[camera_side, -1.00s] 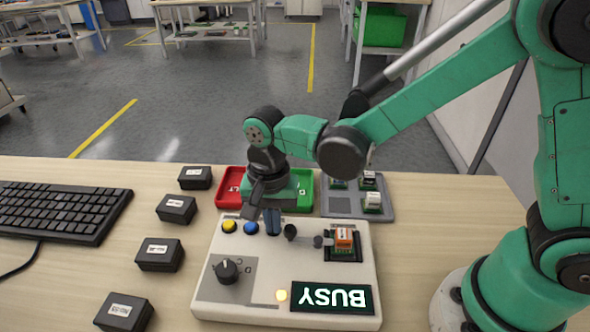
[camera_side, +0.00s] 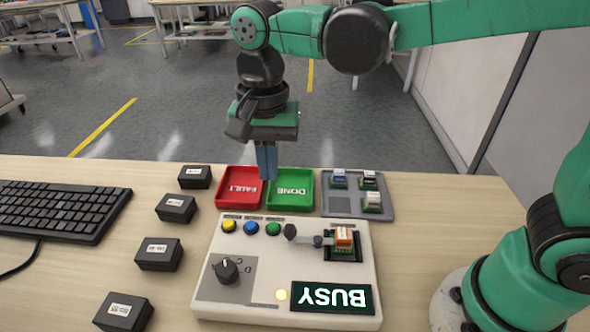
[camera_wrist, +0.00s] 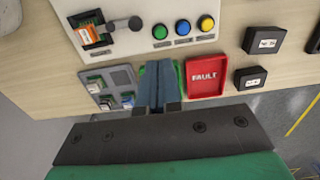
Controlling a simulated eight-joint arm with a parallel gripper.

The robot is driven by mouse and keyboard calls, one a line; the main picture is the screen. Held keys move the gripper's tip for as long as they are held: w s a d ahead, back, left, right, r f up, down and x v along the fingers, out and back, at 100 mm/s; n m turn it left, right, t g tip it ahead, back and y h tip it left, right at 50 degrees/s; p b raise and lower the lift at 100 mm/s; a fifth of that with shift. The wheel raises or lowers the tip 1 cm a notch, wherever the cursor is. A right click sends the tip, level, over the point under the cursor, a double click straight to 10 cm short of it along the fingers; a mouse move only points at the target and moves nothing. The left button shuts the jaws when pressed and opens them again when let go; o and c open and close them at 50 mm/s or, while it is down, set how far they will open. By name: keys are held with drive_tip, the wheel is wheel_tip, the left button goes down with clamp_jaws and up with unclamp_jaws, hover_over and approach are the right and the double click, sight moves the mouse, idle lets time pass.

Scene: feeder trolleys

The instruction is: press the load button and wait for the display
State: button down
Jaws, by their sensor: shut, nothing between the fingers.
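The white control box (camera_side: 212,295) stands on the table with yellow (camera_side: 229,226), blue (camera_side: 251,227) and green (camera_side: 273,229) buttons along its far edge. Their labels are too small to read. The display (camera_side: 333,299) reads BUSY, upside down in the side view, and a yellow lamp (camera_side: 281,295) glows beside it. An orange-topped module (camera_side: 343,237) sits in the socket beside a lever (camera_side: 291,232). My gripper (camera_side: 266,178) is shut and empty, raised above the trays behind the box. In the wrist view its fingers (camera_wrist: 158,90) cover most of the green tray.
Behind the box are a red FAULT tray (camera_side: 240,205), a green DONE tray (camera_side: 290,206) and a grey tray (camera_side: 382,213) holding several modules. Several black labelled boxes (camera_side: 160,256) and a keyboard (camera_side: 62,212) lie to the left. The box has a dial (camera_side: 227,270).

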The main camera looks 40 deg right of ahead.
drive_tip(key=shift+r, duration=1.5)
idle(3.8)
